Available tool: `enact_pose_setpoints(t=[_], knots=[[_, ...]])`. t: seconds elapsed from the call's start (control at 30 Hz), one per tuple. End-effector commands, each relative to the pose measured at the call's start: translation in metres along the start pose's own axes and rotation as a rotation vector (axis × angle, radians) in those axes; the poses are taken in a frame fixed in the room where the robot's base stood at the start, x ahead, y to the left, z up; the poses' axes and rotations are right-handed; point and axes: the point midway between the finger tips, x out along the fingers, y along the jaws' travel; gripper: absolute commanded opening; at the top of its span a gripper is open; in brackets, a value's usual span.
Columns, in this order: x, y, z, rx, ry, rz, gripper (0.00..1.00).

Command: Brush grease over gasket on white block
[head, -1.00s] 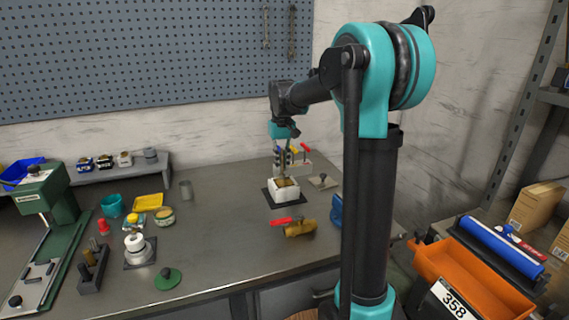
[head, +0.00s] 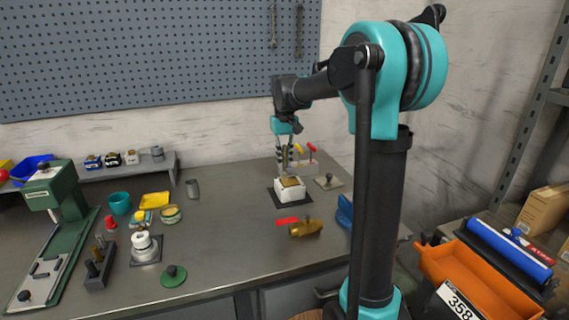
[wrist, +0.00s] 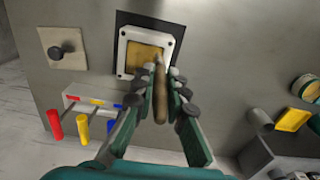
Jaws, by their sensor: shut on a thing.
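The white block (head: 289,193) sits on a dark square mat at the back of the bench. In the wrist view the block (wrist: 124,60) shows as a white frame with corner screws around a tan, yellowish surface (wrist: 147,56). I cannot tell gasket from grease there. My gripper (head: 284,158) is above the block, and in the wrist view (wrist: 162,92) its fingers are shut on a brush with a brown wooden handle (wrist: 160,95). The brush's far end overlaps the tan surface. Its bristles are hidden, and I cannot tell whether they touch.
A rack with red, yellow and blue handles (wrist: 80,124) stands close beside the block. A knobbed plate (head: 328,182) lies to its right. A brass valve with a red lever (head: 305,229) is in front.

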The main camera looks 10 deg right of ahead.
Motion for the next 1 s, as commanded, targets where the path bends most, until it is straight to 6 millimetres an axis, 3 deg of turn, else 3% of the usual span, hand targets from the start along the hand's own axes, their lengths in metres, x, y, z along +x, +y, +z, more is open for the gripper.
enact_pose_setpoints(t=[0.7, 1.0], knots=[[-0.051, 0.000, 0.000, 0.000, 0.000, 0.000, 0.00], [-0.055, 0.000, 0.000, 0.000, 0.000, 0.000, 0.00]])
